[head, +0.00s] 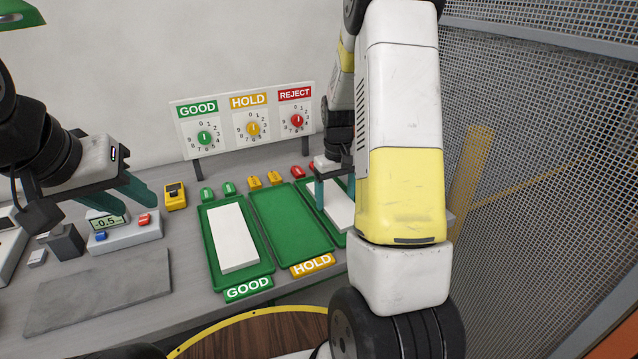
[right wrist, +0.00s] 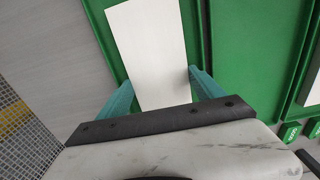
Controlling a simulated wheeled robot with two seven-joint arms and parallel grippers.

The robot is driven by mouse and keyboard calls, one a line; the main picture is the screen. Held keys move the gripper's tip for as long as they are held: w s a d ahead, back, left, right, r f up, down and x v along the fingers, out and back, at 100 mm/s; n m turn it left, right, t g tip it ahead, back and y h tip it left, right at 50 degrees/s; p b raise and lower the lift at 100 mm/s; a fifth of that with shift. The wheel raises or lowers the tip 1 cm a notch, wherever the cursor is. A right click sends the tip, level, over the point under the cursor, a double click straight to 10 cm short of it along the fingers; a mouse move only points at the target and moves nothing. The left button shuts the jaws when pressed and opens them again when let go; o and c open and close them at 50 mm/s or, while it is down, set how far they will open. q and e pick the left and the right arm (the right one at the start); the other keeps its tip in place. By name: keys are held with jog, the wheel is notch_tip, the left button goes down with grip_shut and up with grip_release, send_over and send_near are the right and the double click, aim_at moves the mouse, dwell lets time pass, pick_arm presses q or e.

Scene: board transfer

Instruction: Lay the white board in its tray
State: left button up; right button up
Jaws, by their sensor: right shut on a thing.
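A white board (right wrist: 150,45) lies between the teal fingers of my right gripper (right wrist: 162,92) in the right wrist view, over a green tray (right wrist: 98,22). In the head view this board (head: 341,205) and its tray, the rightmost one, are partly hidden by my right arm. My right gripper (head: 335,188) is shut on the board's end; I cannot tell whether the board rests on the tray floor. Another white board (head: 232,238) lies in the GOOD tray (head: 209,262). My left gripper (head: 128,197) is beside the scale, its finger gap unclear.
The HOLD tray (head: 290,222) is empty. A scale (head: 125,230) with a display and a grey mat (head: 100,290) are at left. A yellow device (head: 175,196) stands behind. A dial panel (head: 247,118) stands at the back. Mesh fencing (head: 545,150) bounds the right.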

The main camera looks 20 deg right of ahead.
jog(key=o, duration=1.8)
jog(key=shift+c, duration=0.2)
jog(key=shift+r, duration=0.1)
notch_tip(320, 180, up, 7)
jog(key=shift+r, duration=0.3)
jog(key=s+a+r+t+y, duration=0.1)
jog(key=s+a+r+t, duration=0.2)
jog(key=s+a+r, duration=0.3)
jog(key=s+a+r+m+t+y, duration=0.1)
jog(key=s+a+r+t, duration=0.2)
jog(key=s+r, duration=0.6)
jog(key=s+a, duration=0.2)
jog(key=s, duration=0.3)
jog(key=shift+s+a+r, duration=0.25)
jog(key=shift+a+r, duration=0.1)
jog(key=shift+r, duration=0.05)
